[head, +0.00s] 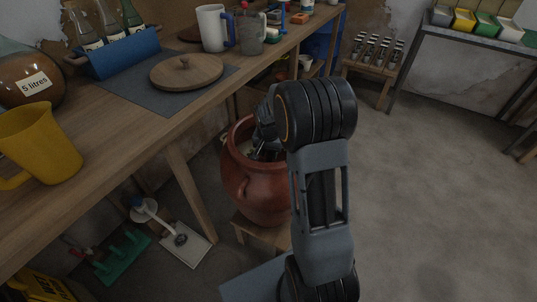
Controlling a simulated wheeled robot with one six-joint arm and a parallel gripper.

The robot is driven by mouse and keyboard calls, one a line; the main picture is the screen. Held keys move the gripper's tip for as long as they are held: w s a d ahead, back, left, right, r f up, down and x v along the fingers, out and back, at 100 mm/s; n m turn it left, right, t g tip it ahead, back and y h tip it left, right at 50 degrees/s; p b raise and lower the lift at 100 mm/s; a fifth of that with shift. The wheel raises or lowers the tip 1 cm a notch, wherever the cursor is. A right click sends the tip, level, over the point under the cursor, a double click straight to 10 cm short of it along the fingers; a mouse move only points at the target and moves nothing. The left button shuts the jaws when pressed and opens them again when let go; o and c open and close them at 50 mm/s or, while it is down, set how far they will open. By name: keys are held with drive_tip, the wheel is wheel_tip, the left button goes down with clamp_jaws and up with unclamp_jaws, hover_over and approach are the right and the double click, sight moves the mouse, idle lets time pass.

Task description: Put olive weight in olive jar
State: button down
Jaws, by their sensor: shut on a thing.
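The olive jar (254,187) is a large reddish-brown pot standing upright on a low wooden stool beside the workbench, in the middle of the head view. My gripper (262,152) reaches down into the jar's open mouth. Its fingers are mostly hidden by my arm and the jar's rim. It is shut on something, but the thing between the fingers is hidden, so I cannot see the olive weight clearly.
The wooden bench (130,128) holds a yellow jug (41,143), a demijohn (26,75), a white jug (212,28) and bottles behind a blue rack (125,54). A low rack of bottles (376,52) stands at the back. Open concrete floor lies to the right.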

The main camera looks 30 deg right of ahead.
drive_tip(key=shift+f, duration=0.25)
drive_tip(key=c, duration=0.7)
unclamp_jaws()
drive_tip(key=shift+s+f, duration=0.1)
drive_tip(key=shift+f, duration=0.1)
drive_tip(key=shift+c, duration=0.2)
drive_tip(key=shift+r, duration=0.1)
